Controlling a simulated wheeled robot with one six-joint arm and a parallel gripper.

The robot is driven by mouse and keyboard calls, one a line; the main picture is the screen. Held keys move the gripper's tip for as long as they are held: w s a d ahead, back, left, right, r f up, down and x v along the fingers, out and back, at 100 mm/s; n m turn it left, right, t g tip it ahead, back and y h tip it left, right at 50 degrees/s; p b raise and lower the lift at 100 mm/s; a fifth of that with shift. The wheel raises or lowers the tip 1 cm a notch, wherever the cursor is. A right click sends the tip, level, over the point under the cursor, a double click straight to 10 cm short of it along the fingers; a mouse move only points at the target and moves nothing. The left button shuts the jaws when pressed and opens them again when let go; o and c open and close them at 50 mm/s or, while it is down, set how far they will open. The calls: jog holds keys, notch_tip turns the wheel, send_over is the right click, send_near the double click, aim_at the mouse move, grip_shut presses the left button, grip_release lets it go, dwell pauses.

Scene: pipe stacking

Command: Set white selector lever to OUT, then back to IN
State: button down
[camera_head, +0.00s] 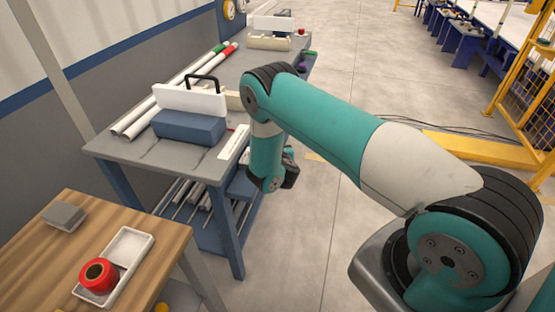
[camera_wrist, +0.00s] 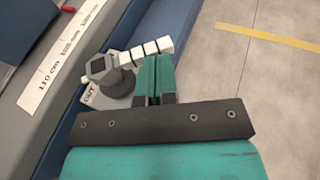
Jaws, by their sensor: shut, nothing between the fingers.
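The white selector lever (camera_wrist: 146,52) shows in the wrist view as a row of white segments pointing right from a dark grey hub (camera_wrist: 104,68). The hub sits on a light plate at the bench edge. A label reading OUT (camera_wrist: 90,96) lies at the hub's lower left, away from the lever's arm. No IN label is readable. My gripper (camera_wrist: 156,62) has its teal fingers together and empty, with the tips right by the lever's outer end; I cannot tell if they touch. In the head view my arm hides the lever, and my gripper (camera_head: 289,172) shows only partly beside the grey bench.
The grey bench (camera_head: 130,152) holds a blue block with a white panel (camera_head: 190,125), white pipes (camera_head: 135,122) and a length scale (camera_wrist: 62,55). A wooden table (camera_head: 35,255) with a tray and red roll stands at front left. Open floor lies right of the bench.

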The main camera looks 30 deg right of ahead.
jog(key=s+d+f+b+v, duration=0.1)
jog(key=d+b+v, duration=0.1)
jog(key=b+v, duration=1.1)
jog(key=b, duration=0.5)
jog(key=shift+s+d+b, duration=0.2)
jog(key=shift+s+b, duration=0.05)
jog(key=shift+b, duration=0.1)
